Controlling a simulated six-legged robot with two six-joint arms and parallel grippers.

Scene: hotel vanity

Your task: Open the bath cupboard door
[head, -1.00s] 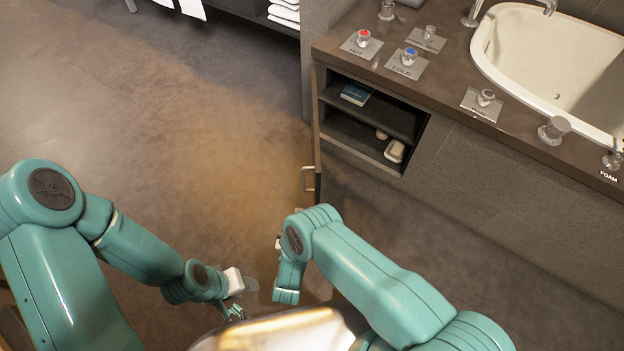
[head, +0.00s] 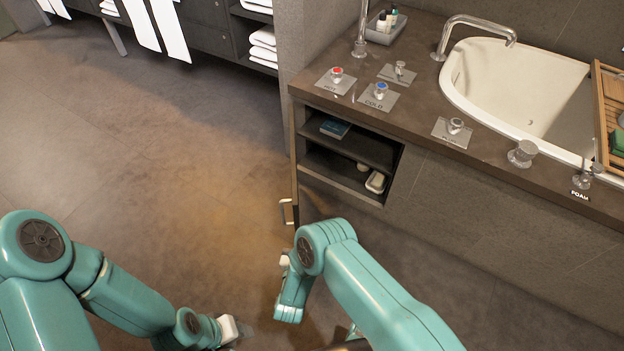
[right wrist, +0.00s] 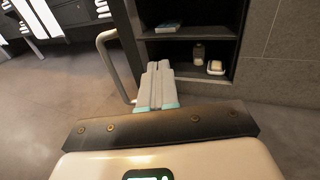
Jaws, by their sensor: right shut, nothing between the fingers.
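The bath cupboard door (head: 294,185) stands swung out from the cupboard and shows almost edge-on in the head view. Its bar handle (head: 286,212) is on the left face. The cupboard (head: 345,165) is exposed, with two dark shelf spaces. In the right wrist view, my right gripper (right wrist: 158,72) is shut and empty, just right of the handle (right wrist: 112,65) and apart from it, pointing towards the cupboard opening. In the head view, my right arm hides its fingertips. My left gripper (head: 232,330) is low in the head view, away from the door; its fingers are not clear.
A book (head: 335,128) and a soap dish (head: 376,182) sit inside the cupboard. Above is the counter (head: 420,105) with labelled taps and a white bathtub (head: 520,85). Towel shelves (head: 262,40) stand at the back. The floor left of the door is clear.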

